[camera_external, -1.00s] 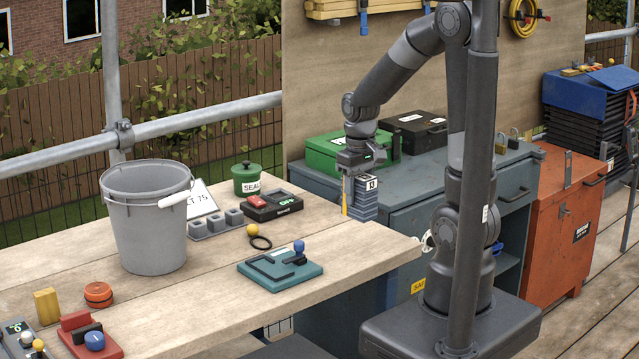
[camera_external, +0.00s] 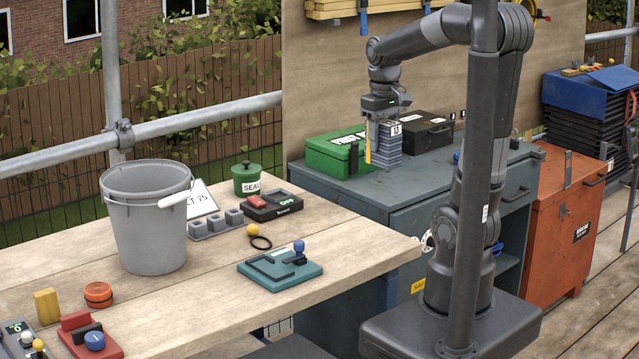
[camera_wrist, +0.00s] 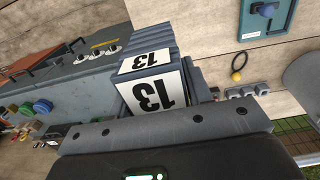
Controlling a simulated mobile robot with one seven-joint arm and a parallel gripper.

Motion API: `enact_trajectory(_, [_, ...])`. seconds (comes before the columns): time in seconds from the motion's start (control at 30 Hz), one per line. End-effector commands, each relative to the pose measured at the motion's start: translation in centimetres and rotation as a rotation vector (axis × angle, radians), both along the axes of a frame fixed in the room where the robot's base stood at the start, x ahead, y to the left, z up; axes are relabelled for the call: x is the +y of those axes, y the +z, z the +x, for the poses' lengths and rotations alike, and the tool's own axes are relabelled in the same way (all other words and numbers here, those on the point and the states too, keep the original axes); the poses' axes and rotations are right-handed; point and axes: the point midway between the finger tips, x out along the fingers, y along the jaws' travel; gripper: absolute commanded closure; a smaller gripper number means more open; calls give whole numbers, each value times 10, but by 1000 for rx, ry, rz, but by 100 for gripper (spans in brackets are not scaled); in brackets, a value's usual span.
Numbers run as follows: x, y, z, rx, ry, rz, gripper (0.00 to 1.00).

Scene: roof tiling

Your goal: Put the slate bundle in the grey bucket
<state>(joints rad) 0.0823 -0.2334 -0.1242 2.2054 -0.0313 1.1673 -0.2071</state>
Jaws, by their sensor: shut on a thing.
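The slate bundle (camera_external: 388,139) is a stack of blue-grey slates with a white label marked 13. My gripper (camera_external: 382,118) is shut on it and holds it upright, raised near the green box. In the wrist view the slate bundle (camera_wrist: 148,50) sits at the jaws with its 13 labels facing the camera; the fingertips are largely hidden there. The grey bucket (camera_external: 148,235) stands on the wooden table at the left, well apart from my gripper, its white handle grip hanging on the right side. Its inside floor is hidden.
A green box (camera_external: 333,153) and a black case (camera_external: 420,131) lie on the blue-grey cabinet. Between there and the bucket, the wooden table (camera_external: 345,255) holds a green lidded pot (camera_external: 247,178), grey blocks (camera_external: 215,224) and a teal plate (camera_external: 280,268).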

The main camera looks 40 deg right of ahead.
Motion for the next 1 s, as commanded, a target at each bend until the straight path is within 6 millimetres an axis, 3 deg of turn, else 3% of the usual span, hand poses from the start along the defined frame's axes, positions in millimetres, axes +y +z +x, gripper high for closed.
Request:
enact_trajectory(0.17, [0, 37, 1, -5, 2, -1, 97])
enact_trajectory(0.57, [38, 52, 63, 0, 428, 0, 97])
enact_trajectory(0.77, [84, 63, 115, 0, 813, 0, 97])
enact_trajectory(1.0, [161, 70, 172, 1, 1336, 2, 97])
